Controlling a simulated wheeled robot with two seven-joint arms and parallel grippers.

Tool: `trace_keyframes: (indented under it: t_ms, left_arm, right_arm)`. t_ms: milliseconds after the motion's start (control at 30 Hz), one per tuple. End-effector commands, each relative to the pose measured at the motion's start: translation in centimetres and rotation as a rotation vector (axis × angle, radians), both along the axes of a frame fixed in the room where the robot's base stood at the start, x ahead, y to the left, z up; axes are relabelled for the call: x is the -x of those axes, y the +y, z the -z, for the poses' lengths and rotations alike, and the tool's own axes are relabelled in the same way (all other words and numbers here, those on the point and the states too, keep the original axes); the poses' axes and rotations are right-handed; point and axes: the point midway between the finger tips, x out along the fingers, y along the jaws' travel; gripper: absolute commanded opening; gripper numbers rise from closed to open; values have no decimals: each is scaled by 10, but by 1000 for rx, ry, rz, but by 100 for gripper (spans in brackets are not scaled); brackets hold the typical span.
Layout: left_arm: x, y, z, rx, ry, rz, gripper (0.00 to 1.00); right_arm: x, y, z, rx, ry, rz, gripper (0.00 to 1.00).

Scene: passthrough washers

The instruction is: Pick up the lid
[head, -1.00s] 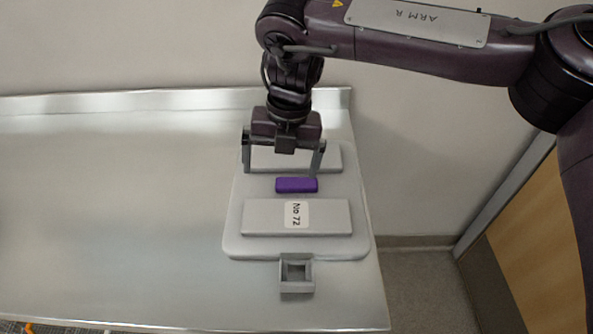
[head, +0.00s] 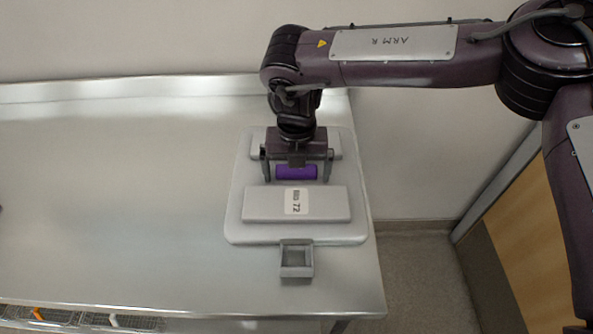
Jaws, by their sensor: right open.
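The lid (head: 236,215) is a pale grey plate with rounded corners, lying flat at the right end of the metal table. It has two raised grey blocks, the nearer one (head: 250,205) with a label reading 72, and a purple handle (head: 296,173) between them. My right gripper (head: 297,178) is open, its two fingers at the left and right ends of the purple handle. The gripper's body hides part of the handle and the far block. I cannot tell whether the fingers touch the handle. My left gripper is not in view.
A small square grey bracket (head: 296,271) sticks out from the lid's near edge. The metal table (head: 120,200) is bare to the left, with a raised back edge. Wire baskets (head: 80,318) show below its front edge. A wood-faced cabinet (head: 520,230) stands at the right.

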Motion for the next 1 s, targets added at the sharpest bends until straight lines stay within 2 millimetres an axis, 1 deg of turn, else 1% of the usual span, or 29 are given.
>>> trace_keyframes:
  t_ms: [33,67,533,833,1000]
  left_arm:
    - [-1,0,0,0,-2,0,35]
    - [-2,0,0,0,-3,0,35]
    - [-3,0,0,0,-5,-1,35]
    - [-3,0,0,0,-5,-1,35]
    - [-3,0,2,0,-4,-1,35]
  right_arm:
    - [0,0,0,0,0,0,100]
    - [0,0,0,0,0,0,96]
    - [0,0,-1,0,-1,0,35]
    - [-1,0,-4,-2,-3,1,34]
    - [-2,1,-14,-2,-6,1,34]
